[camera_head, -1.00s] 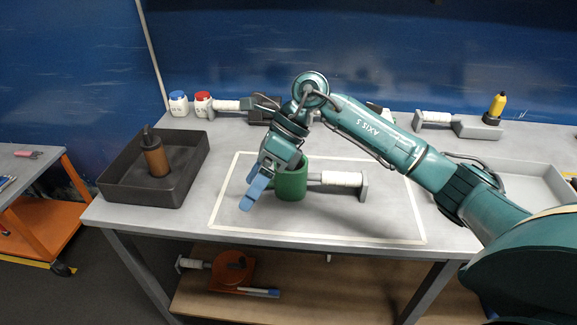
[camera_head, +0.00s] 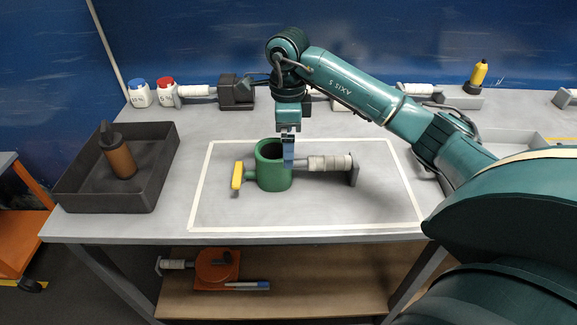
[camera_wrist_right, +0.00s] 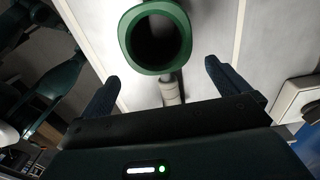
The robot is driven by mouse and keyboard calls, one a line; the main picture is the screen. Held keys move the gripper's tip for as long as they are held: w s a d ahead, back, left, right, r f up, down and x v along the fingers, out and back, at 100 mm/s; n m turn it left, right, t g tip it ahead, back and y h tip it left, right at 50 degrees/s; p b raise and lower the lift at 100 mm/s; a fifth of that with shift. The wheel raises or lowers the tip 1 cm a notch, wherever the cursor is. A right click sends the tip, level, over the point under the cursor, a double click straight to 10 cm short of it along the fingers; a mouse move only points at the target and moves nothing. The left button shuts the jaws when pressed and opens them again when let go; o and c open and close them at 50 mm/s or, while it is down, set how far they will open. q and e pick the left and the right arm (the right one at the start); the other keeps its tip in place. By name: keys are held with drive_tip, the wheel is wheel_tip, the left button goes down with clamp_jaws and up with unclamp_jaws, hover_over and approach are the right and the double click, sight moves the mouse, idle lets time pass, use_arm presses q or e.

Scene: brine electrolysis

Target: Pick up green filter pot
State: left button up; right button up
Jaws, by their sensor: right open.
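The green filter pot (camera_head: 268,178) stands upright inside the white outline on the table. A side stub with a yellow lever (camera_head: 237,175) points left, and a pale ribbed handle (camera_head: 328,163) with a grey end plate points right. My right gripper (camera_head: 288,152) points down at the pot's right side, by the inner end of the handle. In the right wrist view the pot's open dark mouth (camera_wrist_right: 155,40) lies beyond the spread blue fingers, and the handle (camera_wrist_right: 170,90) shows between them. The gripper is open and empty. My left gripper is not in view.
A dark tray (camera_head: 62,190) holding a brown bottle (camera_head: 118,157) stands at the left. White jars with blue (camera_head: 137,84) and red (camera_head: 166,84) lids and grey fixtures line the back. The outlined area around the pot is otherwise clear.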

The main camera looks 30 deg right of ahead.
sight(295, 164)
wheel_tip(295, 164, down, 4)
drive_tip(key=shift+d+f, duration=0.1)
drive_tip(key=shift+f, duration=0.15)
drive_tip(key=shift+w, duration=0.1)
drive_tip(key=c, duration=1.3)
drive_tip(key=shift+r, duration=0.1)
